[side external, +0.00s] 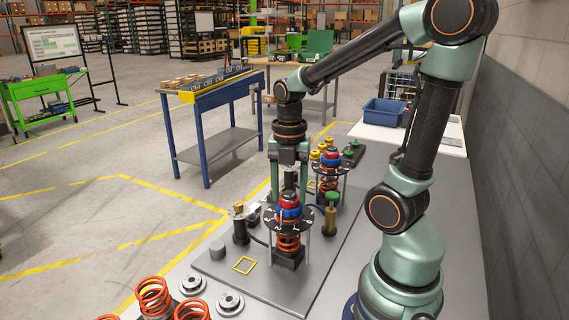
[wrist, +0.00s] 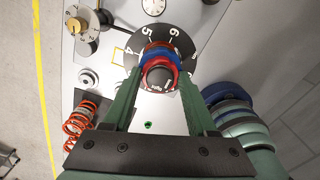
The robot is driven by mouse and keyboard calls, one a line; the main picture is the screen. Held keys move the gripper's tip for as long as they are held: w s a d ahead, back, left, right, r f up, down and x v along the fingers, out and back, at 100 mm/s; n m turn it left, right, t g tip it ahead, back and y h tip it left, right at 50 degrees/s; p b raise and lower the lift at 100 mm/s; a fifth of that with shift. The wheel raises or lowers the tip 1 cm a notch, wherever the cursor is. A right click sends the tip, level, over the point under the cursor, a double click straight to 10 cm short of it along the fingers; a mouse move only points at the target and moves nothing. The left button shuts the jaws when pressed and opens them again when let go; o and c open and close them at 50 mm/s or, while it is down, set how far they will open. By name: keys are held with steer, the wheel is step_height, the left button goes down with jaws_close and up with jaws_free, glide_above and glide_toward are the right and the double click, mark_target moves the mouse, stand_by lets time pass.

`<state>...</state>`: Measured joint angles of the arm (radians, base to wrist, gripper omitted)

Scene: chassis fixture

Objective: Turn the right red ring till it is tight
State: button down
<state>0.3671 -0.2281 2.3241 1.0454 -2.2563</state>
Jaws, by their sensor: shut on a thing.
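The red ring (side external: 289,198) sits above a blue ring (side external: 289,212) on the nearer spring stand, over a black numbered dial plate (side external: 270,222). In the wrist view the red ring (wrist: 174,60) shows around a dark round cap (wrist: 158,78), with the blue ring (wrist: 147,57) under it. My gripper (side external: 289,192) comes down from above onto this stack. In the wrist view my gripper (wrist: 160,74) has a green finger on each side of the red ring and is shut on it. The fingers hide parts of the rings and dial.
A second spring stand (side external: 330,168) with red and blue rings stands behind. Several loose red springs (side external: 154,298) and metal discs (side external: 230,302) lie at the front left. A post with a knob (side external: 240,225) and a green-topped post (side external: 331,215) flank the nearer stand.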

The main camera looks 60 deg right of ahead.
steer(key=m, duration=0.4)
steer(key=shift+m, duration=2.7)
steer(key=c, duration=0.5)
jaws_free()
steer(key=shift+r, duration=0.1)
steer(key=shift+r, duration=3.45)
